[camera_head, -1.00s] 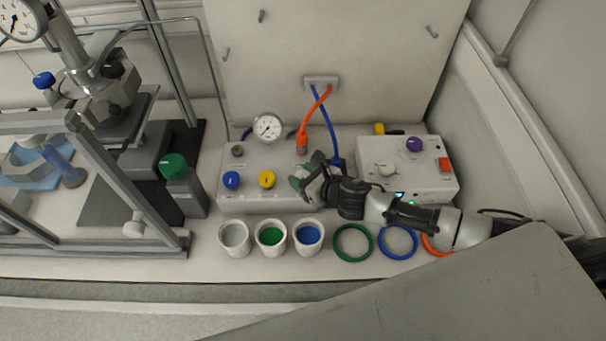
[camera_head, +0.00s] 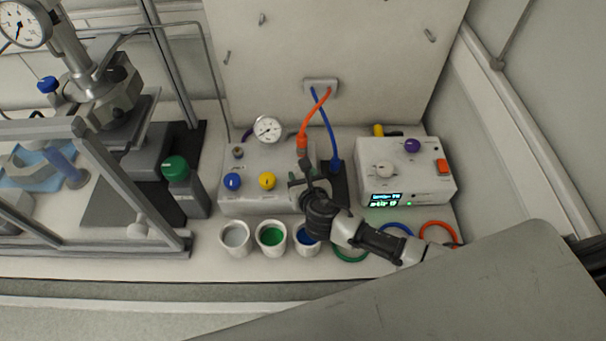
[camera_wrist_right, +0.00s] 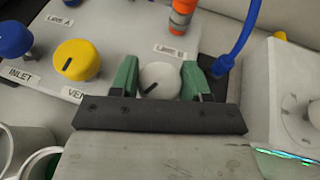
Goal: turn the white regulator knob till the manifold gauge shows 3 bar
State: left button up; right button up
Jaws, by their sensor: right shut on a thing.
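The white regulator knob (camera_wrist_right: 160,79) stands on the manifold box (camera_head: 240,200), below the Line B label. In the right wrist view its dark mark points down and left. My right gripper (camera_wrist_right: 160,84) is shut on it, with one green finger on each side. In the head view the right gripper (camera_head: 309,184) hides the knob. The manifold gauge (camera_head: 267,129) is a round white dial at the back of the box; its reading is too small to tell. My left gripper is not in view.
A blue knob (camera_head: 232,182) and a yellow knob (camera_head: 267,181) sit left of the gripper. An orange hose (camera_head: 316,109) rises behind it. Cups, including a green-filled one (camera_head: 271,237), stand in front. A white control unit (camera_head: 432,184) with a lit display stands right.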

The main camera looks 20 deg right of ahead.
jog(key=m+g+h+p, duration=0.1)
jog(key=m+h, duration=0.3)
jog(key=h, duration=0.1)
jog(key=shift+a+m, duration=0.1)
jog(key=shift+m, duration=0.2)
jog(key=shift+m+g+h, duration=1.2)
jog(key=shift+m+h, duration=0.4)
jog(key=shift+h, duration=0.2)
jog(key=o, duration=0.9)
jog(key=shift+w, duration=0.1)
jog(key=b+v, duration=0.1)
jog(key=v, duration=0.9)
jog(key=shift+a+r, duration=0.2)
